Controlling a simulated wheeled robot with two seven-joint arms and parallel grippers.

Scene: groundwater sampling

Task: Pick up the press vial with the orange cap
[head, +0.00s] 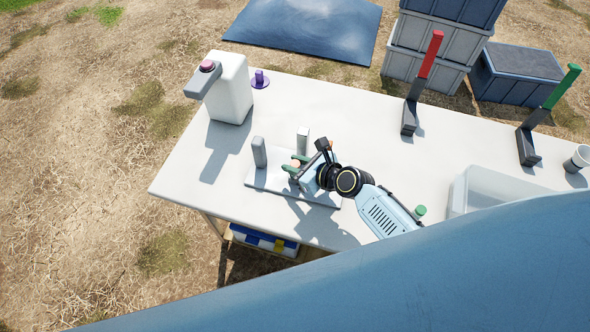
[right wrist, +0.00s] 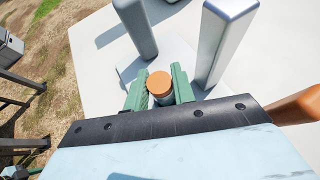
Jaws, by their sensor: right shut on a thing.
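The press vial with the orange cap (right wrist: 160,83) stands between the green fingers of my right gripper (right wrist: 160,92) in the right wrist view. The gripper is shut on it, one finger on each side just below the cap. In the head view, my right gripper (head: 297,165) is over the press base plate (head: 262,181), near two grey uprights, one at the left (head: 259,152) and one farther back (head: 302,140). The vial is mostly hidden there by the gripper. Whether its bottom touches the plate cannot be told. My left gripper is not in view.
A white jug (head: 232,92) with a pump top and a purple item (head: 260,79) stand at the back left of the table (head: 345,110). Red (head: 431,55) and green (head: 564,85) handled tools stand at the right. A clear bin (head: 478,187) is at right. The middle back is clear.

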